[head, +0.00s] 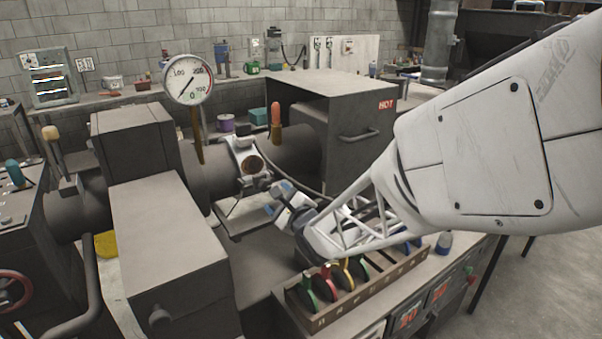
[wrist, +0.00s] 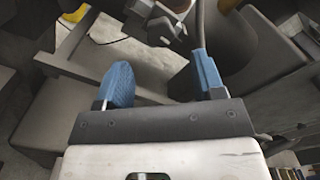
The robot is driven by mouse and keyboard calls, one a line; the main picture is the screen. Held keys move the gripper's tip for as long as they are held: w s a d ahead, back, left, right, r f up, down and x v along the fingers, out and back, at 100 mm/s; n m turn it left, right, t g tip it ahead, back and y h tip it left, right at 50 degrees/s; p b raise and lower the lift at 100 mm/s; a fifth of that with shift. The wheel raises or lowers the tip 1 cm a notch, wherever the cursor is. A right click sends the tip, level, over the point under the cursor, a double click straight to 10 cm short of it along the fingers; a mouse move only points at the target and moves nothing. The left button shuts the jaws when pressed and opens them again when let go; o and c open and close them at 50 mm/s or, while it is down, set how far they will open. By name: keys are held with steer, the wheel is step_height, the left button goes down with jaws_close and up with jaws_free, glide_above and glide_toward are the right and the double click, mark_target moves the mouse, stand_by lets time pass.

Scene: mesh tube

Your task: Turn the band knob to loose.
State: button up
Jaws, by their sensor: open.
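A pale metal band (head: 237,150) wraps the dark horizontal tube (head: 205,165) in the head view. A small grey knob (head: 256,183), apparently the band knob, sits low on the band's near side. It also seems to show as a grey lobed piece in the wrist view (wrist: 150,22), at the top. My gripper (head: 278,198) is just right of and below the knob. In the wrist view my gripper (wrist: 163,72) has its two blue fingers apart, with nothing between them. The knob lies beyond the fingertips. Its loose or tight marking cannot be read.
A round pressure gauge (head: 188,80) stands on the tube. An orange-topped handle (head: 276,115) rises behind the band. A dark box marked HOT (head: 340,110) stands at the back right. A tray of coloured-handled tools (head: 350,300) lies in front, below my arm.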

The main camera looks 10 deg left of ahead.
mark_target(266, 186)
steer(key=shift+m, duration=0.4)
steer(key=shift+w+a, duration=0.1)
steer(key=shift+x, duration=3.75)
steer(key=shift+c, duration=0.4)
steer(key=c, duration=0.9)
steer(key=shift+o, duration=0.2)
steer(key=shift+n, duration=0.4)
